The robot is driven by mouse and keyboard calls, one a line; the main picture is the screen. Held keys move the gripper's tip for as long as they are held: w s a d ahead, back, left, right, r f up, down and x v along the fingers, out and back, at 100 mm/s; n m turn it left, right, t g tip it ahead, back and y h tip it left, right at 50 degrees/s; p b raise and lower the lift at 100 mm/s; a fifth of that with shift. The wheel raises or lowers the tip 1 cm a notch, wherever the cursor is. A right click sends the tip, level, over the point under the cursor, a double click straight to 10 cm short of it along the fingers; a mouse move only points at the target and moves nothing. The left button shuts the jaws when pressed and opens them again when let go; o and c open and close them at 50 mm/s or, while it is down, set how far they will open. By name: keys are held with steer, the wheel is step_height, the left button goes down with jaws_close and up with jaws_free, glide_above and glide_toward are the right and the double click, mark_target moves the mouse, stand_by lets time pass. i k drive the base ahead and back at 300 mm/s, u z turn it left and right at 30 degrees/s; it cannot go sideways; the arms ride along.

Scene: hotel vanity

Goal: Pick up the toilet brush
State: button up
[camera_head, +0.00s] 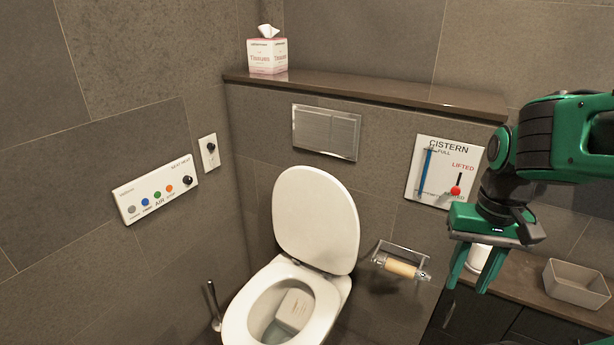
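The toilet brush (212,301) stands on the floor in the corner to the left of the toilet, at the bottom of the view. Its thin dark handle shows, leaning slightly. Its lower part is cut off by the frame edge and partly hidden by the toilet bowl. My green gripper (468,279) is on the right side of the view, pointing down, well apart from the brush.
The toilet (318,222) has its lid up, with a box-like item (294,309) in the bowl. A roll holder (401,262) is on the back wall. A counter (525,279) bears a beige bin (576,284). A tissue box (268,57) stands on the ledge (350,88).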

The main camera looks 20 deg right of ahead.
mark_target(217, 324)
steer(key=k, duration=1.45)
steer(key=u, duration=1.15)
steer(key=i, duration=2.25)
steer(key=z, duration=0.55)
